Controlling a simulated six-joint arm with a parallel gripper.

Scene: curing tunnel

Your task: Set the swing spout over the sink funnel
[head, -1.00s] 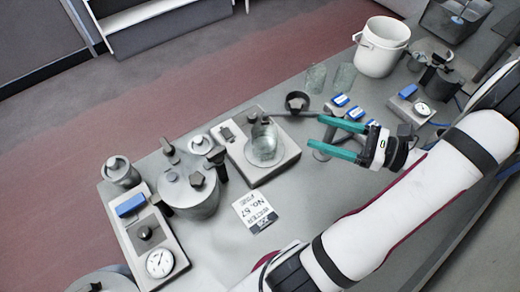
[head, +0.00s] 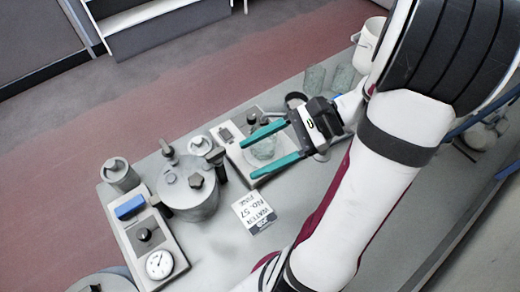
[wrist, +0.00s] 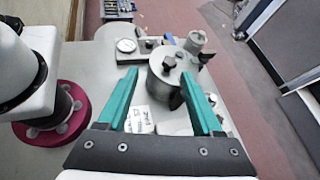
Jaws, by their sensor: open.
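My gripper (head: 250,158) is open, its two teal fingers pointing left in the head view. A dark round cup (head: 295,99), which may be the sink funnel, shows partly behind my gripper. A small dark upright knob (head: 252,117) stands at the balance's back edge and may belong to the swing spout. The rest of the spout is hidden behind my gripper. In the wrist view nothing is between the fingertips (wrist: 159,73) at close range.
A lidded grey pot (head: 188,192) stands left of the balance (head: 228,140). A panel with a gauge (head: 160,264) lies at the front left, and a printed card (head: 254,213) lies flat. Glass beakers (head: 343,77) and a white bucket (head: 368,42) stand at the back right.

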